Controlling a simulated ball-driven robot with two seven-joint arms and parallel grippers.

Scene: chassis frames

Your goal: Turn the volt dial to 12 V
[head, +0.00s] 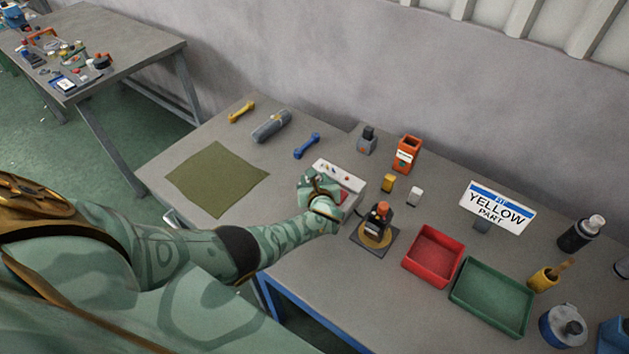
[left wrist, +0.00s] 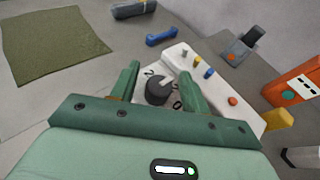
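The volt dial (left wrist: 158,91) is a dark round knob on a white panel box (left wrist: 218,84). Parts of numbers show on the pale face around it; I cannot tell which value it points at. My left gripper (left wrist: 160,82) is open, with one finger on each side of the knob and small gaps visible between them. In the head view my left gripper (head: 320,184) is over the near part of the white panel (head: 342,174) and hides the dial. The panel's far part carries small coloured posts and an orange button (left wrist: 232,101). My right gripper is not in view.
A dark stand with a black and orange device (head: 378,222) is right of the panel. A red tray (head: 408,262) and green tray (head: 462,296) lie further right. An orange box (head: 407,152) stands behind. A green mat (head: 217,180) lies left.

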